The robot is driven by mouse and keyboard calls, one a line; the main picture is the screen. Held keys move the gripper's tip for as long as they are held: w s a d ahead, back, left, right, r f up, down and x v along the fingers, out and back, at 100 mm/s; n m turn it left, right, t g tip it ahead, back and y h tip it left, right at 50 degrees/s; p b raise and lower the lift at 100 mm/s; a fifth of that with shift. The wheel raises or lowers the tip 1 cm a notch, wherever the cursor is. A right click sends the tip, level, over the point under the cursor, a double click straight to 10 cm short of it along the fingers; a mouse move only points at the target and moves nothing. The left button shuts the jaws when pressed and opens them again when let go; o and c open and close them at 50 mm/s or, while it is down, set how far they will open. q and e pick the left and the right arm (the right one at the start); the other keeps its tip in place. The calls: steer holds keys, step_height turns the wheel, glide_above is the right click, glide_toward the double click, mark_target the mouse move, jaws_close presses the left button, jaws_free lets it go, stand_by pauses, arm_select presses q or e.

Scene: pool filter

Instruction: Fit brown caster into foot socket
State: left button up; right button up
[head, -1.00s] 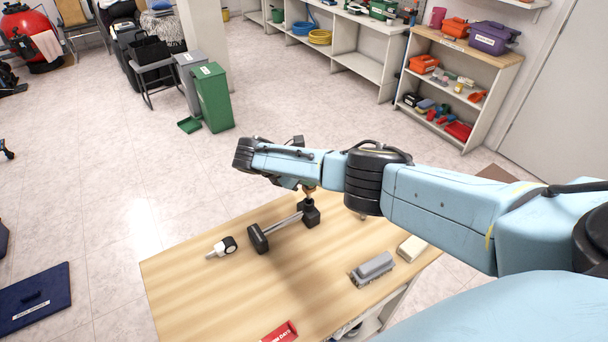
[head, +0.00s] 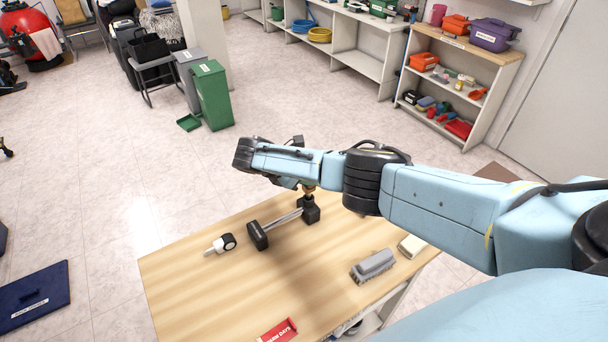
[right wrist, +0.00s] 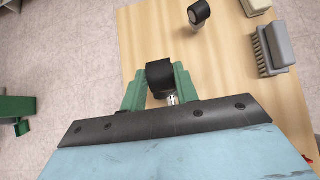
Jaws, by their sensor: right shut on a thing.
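My right gripper (head: 306,188) reaches over the table and points down above a black foot block (head: 311,212). A small brown piece, the brown caster (head: 309,189), shows between gripper and block; my gripper is shut on it. It lines up with the top of the block, but I cannot tell how deep it sits. A metal bar (head: 284,220) joins this block to a second black block (head: 257,236). My left gripper is out of view.
A white caster with a black wheel (head: 226,243) lies left of the bar. A grey brush (head: 372,265), a pale block (head: 411,246) and a red packet (head: 279,330) lie on the wooden table (head: 200,290). The table's front left is clear.

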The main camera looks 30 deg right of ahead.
steer(key=shift+f+b, duration=1)
steer(key=shift+f, duration=0.35)
steer(key=o, duration=1.2)
steer(key=shift+r, duration=0.1)
steer(key=p+v, duration=0.3)
steer(key=v, duration=0.2)
steer(key=shift+a, duration=0.1)
